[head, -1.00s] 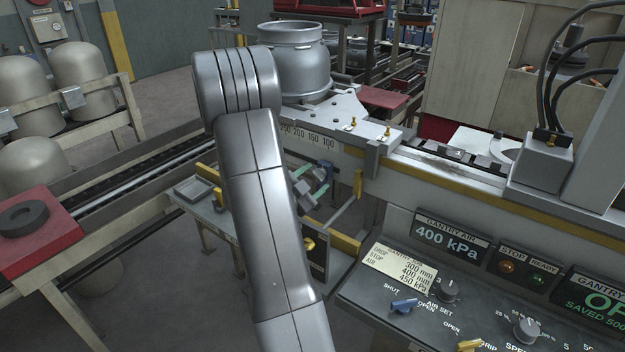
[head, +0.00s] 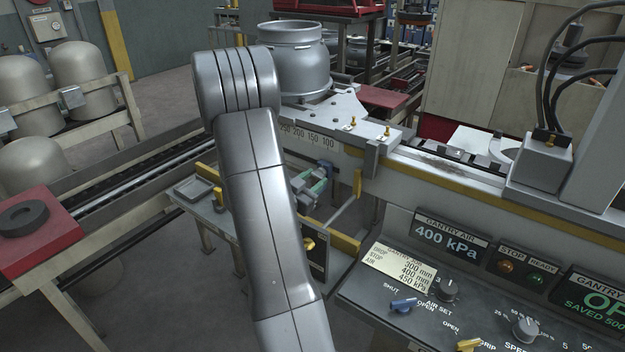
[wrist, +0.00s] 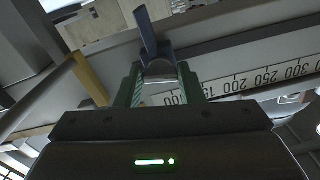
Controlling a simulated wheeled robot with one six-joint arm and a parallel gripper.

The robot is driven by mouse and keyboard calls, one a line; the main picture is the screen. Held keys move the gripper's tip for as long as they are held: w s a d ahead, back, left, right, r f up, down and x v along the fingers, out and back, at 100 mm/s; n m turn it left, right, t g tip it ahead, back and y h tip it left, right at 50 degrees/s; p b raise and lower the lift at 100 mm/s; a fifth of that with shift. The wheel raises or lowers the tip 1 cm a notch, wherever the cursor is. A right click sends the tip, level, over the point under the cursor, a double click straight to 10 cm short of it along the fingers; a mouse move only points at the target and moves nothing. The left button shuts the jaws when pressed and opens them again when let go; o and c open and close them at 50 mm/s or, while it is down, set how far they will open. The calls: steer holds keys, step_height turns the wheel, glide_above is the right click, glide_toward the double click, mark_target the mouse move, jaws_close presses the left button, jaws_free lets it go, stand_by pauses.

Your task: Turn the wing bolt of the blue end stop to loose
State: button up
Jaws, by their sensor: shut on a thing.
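The blue end stop (wrist: 147,32) shows in the wrist view as a dark blue upright piece at the top middle, at the edge of the numbered rail. In the head view a small bit of blue (head: 327,166) shows beside my gripper (head: 314,184), under the rail. In the wrist view my gripper (wrist: 160,82) has its two green-padded fingers closed on a small grey piece, the wing bolt (wrist: 160,70), just below the blue part. Most of the bolt is hidden between the fingers. Its thread and how tight it is cannot be seen.
The rail's scale (head: 308,137) runs beside the end stop. A yellow-ended bar (head: 345,243) and a yellow upright (head: 358,184) stand close right of my gripper. The control panel (head: 440,300) is at front right. A small grey tray (head: 193,188) lies left of my arm.

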steer(key=shift+n, duration=0.3)
steer(key=o, duration=1)
steer(key=b+v, duration=0.2)
steer(key=v, duration=1.2)
steer(key=shift+w+d, duration=0.1)
steer(key=shift+d, duration=0.05)
steer(key=p+x, duration=0.2)
steer(key=x, duration=1.1)
steer(key=shift+w+d, duration=0.2)
steer(key=shift+w, duration=0.1)
